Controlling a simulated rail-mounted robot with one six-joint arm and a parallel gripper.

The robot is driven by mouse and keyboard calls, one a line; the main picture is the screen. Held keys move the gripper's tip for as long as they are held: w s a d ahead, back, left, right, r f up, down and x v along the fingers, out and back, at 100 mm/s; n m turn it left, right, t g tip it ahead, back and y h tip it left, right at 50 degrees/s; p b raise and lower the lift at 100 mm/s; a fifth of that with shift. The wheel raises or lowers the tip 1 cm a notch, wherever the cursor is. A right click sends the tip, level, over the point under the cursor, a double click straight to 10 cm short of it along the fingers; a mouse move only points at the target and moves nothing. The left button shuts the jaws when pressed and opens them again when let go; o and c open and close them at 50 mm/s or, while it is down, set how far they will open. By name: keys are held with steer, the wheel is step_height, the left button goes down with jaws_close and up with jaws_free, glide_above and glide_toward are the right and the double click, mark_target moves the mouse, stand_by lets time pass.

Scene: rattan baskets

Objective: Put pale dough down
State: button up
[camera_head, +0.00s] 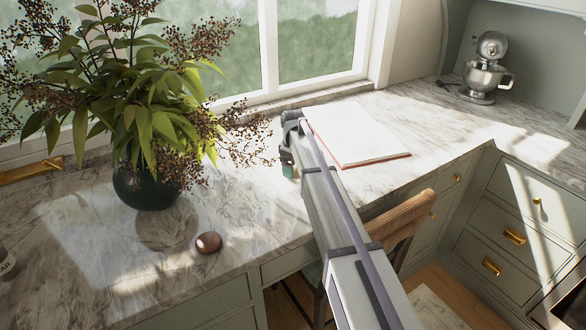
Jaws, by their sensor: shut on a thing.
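My arm reaches from the bottom right to the middle of the counter. My gripper (288,168) is at its far end, pointing down over the marble counter (235,220), to the right of the plant. Only its dark side and a small teal part near the tip show. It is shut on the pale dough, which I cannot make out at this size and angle. I cannot tell whether the dough touches the counter.
A dark vase (146,188) with a leafy plant stands left of my gripper. A brown round object (208,243) lies nearer the front edge. A stand mixer (487,72) stands far right. A wooden chair (400,220) is below the counter.

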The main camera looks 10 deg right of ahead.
steer(key=o, duration=0.6)
steer(key=shift+f, duration=0.1)
